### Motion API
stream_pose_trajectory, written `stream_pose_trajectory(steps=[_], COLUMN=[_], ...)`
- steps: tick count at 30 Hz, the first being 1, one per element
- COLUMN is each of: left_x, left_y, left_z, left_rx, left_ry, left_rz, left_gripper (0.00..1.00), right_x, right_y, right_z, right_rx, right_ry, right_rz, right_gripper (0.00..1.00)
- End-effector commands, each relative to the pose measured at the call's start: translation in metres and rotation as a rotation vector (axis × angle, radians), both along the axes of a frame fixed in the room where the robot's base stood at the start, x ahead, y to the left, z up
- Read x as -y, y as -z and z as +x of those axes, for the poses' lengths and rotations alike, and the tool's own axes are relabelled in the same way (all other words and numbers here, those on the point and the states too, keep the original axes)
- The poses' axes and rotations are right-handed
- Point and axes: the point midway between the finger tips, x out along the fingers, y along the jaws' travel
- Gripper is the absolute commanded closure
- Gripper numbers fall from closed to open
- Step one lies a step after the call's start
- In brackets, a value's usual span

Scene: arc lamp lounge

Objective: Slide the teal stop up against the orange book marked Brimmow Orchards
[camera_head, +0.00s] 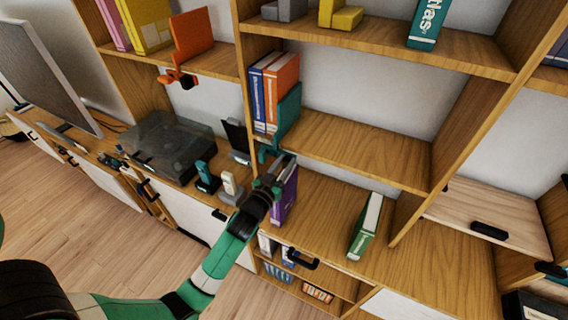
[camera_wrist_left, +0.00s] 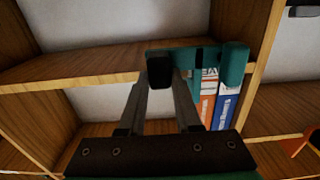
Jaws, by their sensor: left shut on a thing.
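The teal stop (camera_head: 289,112) stands on the middle shelf at the right side of the orange book (camera_head: 284,72). It overlaps the book in the head view, and I cannot tell whether they touch. A blue book (camera_head: 256,88) stands to the left of the orange one. My left gripper (camera_head: 268,168) is at the shelf's front edge, shut on the stop's front part. In the left wrist view the fingers close on a dark block at the end of the stop's teal bar (camera_wrist_left: 190,53). The orange book (camera_wrist_left: 208,97) shows there too. My right gripper is not in view.
The middle shelf (camera_head: 365,150) is bare to the right of the stop. A purple book (camera_head: 286,195) stands on the surface below, close to my left gripper. A green book (camera_head: 366,226) leans further right. An orange stop (camera_head: 190,42) is on the left shelf.

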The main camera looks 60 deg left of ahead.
Motion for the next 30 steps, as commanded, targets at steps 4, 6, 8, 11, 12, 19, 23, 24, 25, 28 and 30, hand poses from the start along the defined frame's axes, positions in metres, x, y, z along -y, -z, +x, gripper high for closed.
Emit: stream_pose_trajectory(steps=[4, 6, 8, 11, 12, 19, 23, 24, 25, 28, 30], left_x=[0.000, 0.000, 0.000, 0.000, 0.000, 0.003, 0.016, 0.022, 0.026, 0.042, 0.052], left_y=[0.000, 0.000, 0.000, 0.000, 0.000, 0.001, 0.001, 0.001, 0.002, 0.003, 0.002], left_z=[0.000, 0.000, 0.000, 0.000, 0.000, -0.004, -0.020, -0.027, -0.033, -0.053, -0.065], left_rx=[0.001, 0.001, 0.001, 0.001, 0.001, 0.000, -0.002, -0.003, -0.002, -0.004, -0.002], left_ry=[0.000, 0.000, 0.000, 0.000, 0.000, 0.001, 0.001, 0.002, 0.002, 0.002, 0.003], left_rz=[0.001, 0.001, -0.001, -0.001, -0.001, -0.001, -0.002, -0.001, 0.000, -0.002, -0.001], left_gripper=[0.62, 0.50, 0.39, 0.38, 0.38, 0.38, 0.38, 0.38, 0.38, 0.38, 0.38], right_x=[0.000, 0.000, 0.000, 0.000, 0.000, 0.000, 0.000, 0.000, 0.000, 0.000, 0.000], right_y=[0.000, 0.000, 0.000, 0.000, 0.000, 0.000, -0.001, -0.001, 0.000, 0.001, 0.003], right_z=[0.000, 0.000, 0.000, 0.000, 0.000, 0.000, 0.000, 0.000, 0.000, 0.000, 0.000], right_rx=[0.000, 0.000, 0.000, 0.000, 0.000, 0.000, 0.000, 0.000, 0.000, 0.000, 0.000], right_ry=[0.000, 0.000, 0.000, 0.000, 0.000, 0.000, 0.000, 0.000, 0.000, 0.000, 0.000], right_rz=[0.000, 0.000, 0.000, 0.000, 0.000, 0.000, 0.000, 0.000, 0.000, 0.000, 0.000], right_gripper=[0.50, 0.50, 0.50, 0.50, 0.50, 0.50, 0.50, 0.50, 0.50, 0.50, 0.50])
